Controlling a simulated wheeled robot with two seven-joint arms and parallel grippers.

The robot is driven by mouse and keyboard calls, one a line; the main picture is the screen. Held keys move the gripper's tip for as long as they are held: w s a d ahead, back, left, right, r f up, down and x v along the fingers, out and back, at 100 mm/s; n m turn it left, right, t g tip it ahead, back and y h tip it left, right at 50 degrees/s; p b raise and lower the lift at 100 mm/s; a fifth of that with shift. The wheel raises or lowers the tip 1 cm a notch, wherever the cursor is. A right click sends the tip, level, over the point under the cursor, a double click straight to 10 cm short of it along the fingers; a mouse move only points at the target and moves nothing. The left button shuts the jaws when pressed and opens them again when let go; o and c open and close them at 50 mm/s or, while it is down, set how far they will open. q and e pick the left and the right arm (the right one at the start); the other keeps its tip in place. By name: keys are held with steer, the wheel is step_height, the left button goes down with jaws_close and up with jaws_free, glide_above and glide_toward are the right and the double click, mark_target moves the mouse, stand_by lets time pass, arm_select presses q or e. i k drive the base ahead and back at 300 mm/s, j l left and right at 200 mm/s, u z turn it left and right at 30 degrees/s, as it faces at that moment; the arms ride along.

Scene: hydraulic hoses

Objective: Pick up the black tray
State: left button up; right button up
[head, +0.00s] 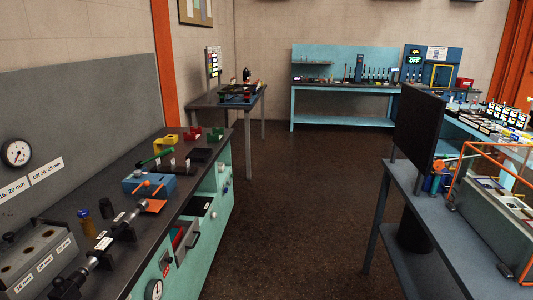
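I cannot tell for certain which thing is the black tray. A flat black piece (200,155) lies on the dark top of the left bench, beside a green-handled tool (157,157). A dark, low tray-like shape (240,89) stands on the small table at the back left, too small to make out. Neither of my grippers is in view.
The left bench (215,172) holds a blue block (148,184), a red block and small fittings. A blue workbench (343,120) stands at the back wall. A grey table (403,180) with a black upright panel (418,128) stands right. The dark floor (300,200) between is clear.

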mark_target(197, 154)
steer(key=i+z, duration=0.15)
steer(key=i, duration=1.55)
